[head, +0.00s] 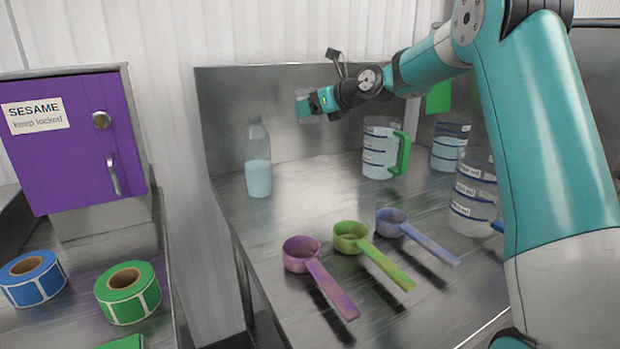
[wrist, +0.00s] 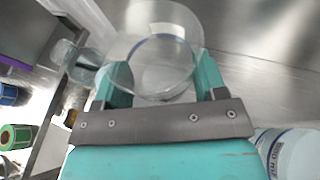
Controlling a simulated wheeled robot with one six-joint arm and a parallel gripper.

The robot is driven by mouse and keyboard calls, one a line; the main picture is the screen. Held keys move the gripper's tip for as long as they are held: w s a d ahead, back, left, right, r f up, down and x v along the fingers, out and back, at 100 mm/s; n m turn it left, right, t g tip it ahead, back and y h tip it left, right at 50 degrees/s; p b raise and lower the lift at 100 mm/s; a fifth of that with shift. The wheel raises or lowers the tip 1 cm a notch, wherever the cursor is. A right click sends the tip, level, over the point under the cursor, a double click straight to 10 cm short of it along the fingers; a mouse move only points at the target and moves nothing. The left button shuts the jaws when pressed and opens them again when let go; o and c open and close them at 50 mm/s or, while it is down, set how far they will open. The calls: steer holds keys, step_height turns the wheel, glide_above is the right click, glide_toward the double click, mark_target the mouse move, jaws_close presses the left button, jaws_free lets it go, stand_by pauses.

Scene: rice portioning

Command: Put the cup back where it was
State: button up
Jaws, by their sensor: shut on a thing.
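My gripper (head: 304,106) is raised over the back of the steel table in the head view. In the wrist view my gripper (wrist: 160,76) is shut on a clear cup (wrist: 163,52), with one teal finger on each side of it. The cup is see-through, with a thin blue line around it, and looks empty. In the head view the cup is barely visible around the gripper. It appears held above the table, near the back wall.
A clear bottle (head: 258,165) stands left of the gripper. Measuring jugs, one with a green handle (head: 402,152), stand to the right. Pink (head: 302,252), green (head: 350,236) and blue (head: 392,220) scoops lie in front. A purple cabinet (head: 80,140) and label rolls (head: 128,292) are at left.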

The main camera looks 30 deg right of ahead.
step_height(320, 180, down, 16)
steer(key=shift+f+b, duration=0.2)
steer(key=shift+b, duration=0.7)
steer(key=o, duration=1)
steer(key=v, duration=0.7)
steer(key=shift+s+d+r, duration=0.1)
steer(key=shift+s+r, duration=0.05)
steer(key=shift+s, duration=0.1)
